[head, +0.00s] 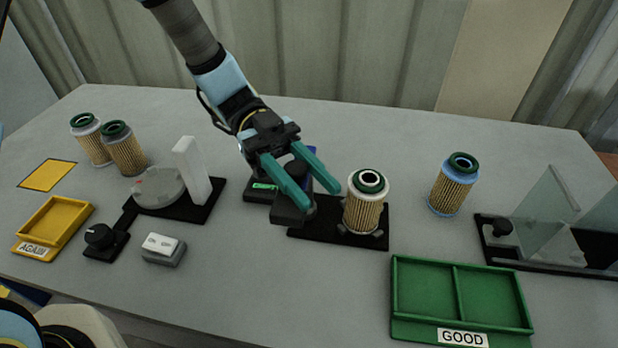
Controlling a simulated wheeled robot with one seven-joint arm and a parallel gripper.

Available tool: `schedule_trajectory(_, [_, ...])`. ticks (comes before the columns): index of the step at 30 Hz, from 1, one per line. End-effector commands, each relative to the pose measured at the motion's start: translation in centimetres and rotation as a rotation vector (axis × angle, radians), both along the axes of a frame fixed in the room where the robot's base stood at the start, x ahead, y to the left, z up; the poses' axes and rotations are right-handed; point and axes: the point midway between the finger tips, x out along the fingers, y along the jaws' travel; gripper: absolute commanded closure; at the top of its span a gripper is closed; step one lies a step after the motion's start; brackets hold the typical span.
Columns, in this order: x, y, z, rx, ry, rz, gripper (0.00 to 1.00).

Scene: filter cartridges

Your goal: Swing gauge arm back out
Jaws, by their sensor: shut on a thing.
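My gripper (322,198) has teal fingers that reach down over the gauge. It is shut on a dark part of the gauge arm (291,209), with a black rounded piece between the fingers; the fingers hide much of it. The gauge body (262,188) with a small green display sits partly behind the fingers. A filter cartridge (365,205) with a dark green top ring stands upright on the black base plate (330,227), just right of the fingertips. The dark block of the arm lies to the left of this cartridge, apart from it.
A green GOOD tray (455,265) with two empty compartments stands front right. A blue-banded cartridge (453,185) and a clear-panelled fixture (547,225) are at right. At left are two cartridges (125,150), a round turntable (158,188), a yellow AGAIN tray (55,222) and a switch box (164,248).

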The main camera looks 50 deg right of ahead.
Motion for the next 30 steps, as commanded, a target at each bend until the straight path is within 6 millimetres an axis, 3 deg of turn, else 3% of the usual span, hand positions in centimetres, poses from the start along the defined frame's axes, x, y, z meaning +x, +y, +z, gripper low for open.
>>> schedule_trajectory(1, [0.1,0.0,0.0,0.000,0.000,-0.001,1.00])
schedule_trajectory(2, [0.1,0.0,0.0,0.000,0.000,-0.001,0.59])
schedule_trajectory(9, [0.0,0.0,0.0,0.000,0.000,0.000,0.33])
schedule_trajectory(20, [0.8,-0.2,-0.2,0.000,-0.001,0.002,0.33])
schedule_trajectory(30, [6.8,-1.9,-0.4,-0.003,-0.002,0.003,0.33])
